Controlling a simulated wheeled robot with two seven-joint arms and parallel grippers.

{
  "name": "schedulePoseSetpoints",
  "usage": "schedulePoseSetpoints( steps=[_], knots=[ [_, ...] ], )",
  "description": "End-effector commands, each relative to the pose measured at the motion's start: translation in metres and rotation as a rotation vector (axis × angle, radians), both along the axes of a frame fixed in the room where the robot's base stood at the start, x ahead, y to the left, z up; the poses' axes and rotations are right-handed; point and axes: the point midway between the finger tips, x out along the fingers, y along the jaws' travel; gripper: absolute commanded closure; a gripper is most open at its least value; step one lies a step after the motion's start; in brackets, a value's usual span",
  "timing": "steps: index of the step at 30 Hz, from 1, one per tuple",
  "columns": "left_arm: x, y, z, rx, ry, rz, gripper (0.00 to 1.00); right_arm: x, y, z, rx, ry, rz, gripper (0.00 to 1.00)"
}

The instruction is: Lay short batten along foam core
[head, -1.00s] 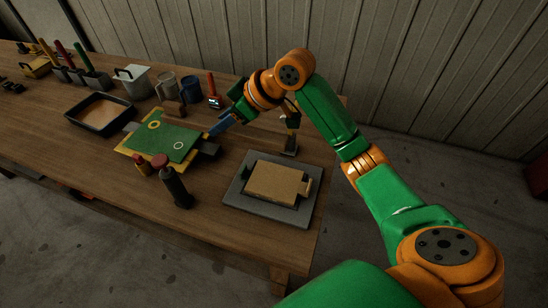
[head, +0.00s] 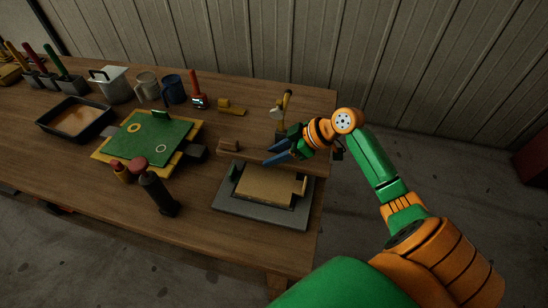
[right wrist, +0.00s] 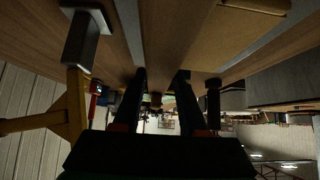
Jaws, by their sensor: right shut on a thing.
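My right gripper (head: 272,156), with blue fingers, is shut on the wooden batten (head: 228,146). The batten stretches left to right across the far side of the grey mould plate (head: 232,203), its left end past the plate's corner. The tan foam core (head: 268,186) lies flat on that plate, nearer to me than the batten. Whether the batten touches anything below is unclear. The two dark fingers also show in the right wrist view (right wrist: 161,95), with a tan board between and above them. My left gripper is not in view.
The table's right edge is close to the plate.

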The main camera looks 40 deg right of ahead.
Motion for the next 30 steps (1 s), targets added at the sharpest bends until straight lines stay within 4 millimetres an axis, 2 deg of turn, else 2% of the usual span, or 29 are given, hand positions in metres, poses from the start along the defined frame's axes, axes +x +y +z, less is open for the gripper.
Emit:
schedulePoseSetpoints(
  steps=[4, 12, 13, 15, 16, 26, 30],
  knots=[
    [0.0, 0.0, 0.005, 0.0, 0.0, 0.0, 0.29, 0.0, 0.001, -0.017, 0.001, 0.001, 0.0, 1.0],
    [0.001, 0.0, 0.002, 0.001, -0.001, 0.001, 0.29, 0.0, 0.001, -0.02, 0.0, 0.0, 0.0, 1.0],
    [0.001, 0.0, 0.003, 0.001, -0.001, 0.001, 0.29, 0.0, 0.001, -0.02, 0.001, 0.0, 0.001, 0.5],
    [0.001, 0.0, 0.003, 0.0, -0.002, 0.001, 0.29, 0.0, 0.001, -0.019, 0.001, 0.0, 0.001, 0.31],
    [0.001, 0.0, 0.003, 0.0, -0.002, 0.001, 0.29, 0.0, 0.001, -0.019, 0.001, 0.0, 0.001, 0.28],
    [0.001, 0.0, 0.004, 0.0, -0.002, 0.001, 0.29, -0.001, 0.0, -0.016, -0.001, 0.0, 0.001, 0.28],
    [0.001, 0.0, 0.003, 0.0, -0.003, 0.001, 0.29, -0.014, -0.012, 0.001, -0.004, -0.001, -0.001, 0.28]
  ],
)
